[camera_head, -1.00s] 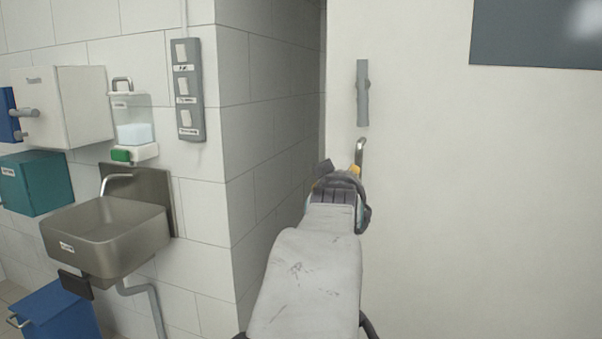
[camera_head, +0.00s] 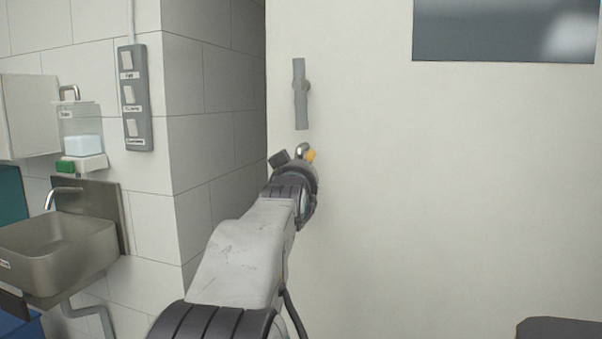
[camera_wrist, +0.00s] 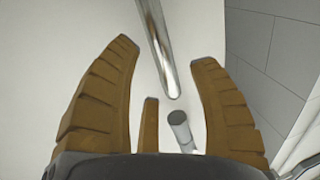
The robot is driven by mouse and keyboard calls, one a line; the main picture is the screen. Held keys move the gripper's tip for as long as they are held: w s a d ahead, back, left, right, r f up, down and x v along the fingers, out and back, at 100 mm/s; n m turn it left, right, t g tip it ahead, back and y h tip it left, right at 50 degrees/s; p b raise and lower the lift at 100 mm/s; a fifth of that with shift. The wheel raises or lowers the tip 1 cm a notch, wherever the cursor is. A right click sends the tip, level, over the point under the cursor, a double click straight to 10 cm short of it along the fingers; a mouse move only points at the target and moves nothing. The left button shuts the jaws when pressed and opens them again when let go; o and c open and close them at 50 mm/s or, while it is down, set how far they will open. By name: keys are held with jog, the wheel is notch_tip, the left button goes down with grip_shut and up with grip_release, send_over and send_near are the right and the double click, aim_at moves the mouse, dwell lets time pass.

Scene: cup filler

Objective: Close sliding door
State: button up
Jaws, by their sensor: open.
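The large pale sliding door (camera_head: 420,190) fills the right of the head view. A grey vertical bar (camera_head: 302,93) is fixed near its left edge. Below it, the top of a shiny metal handle (camera_head: 302,147) shows; my gripper (camera_head: 294,158) hides the rest. In the wrist view, my gripper (camera_wrist: 164,52) is open, with brown ridged fingers spread. The metal handle (camera_wrist: 158,45) lies between the fingertips in the picture, and a short metal cylinder (camera_wrist: 182,130) sits lower between the fingers. I cannot tell whether anything touches.
A tiled wall corner (camera_head: 215,130) stands left of the door's edge. A switch panel (camera_head: 134,97), a soap dispenser (camera_head: 82,140) and a steel sink (camera_head: 60,245) are on the left wall. A dark window (camera_head: 505,28) is at the upper right.

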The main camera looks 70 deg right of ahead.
jog(key=shift+x, duration=1.35)
grip_shut()
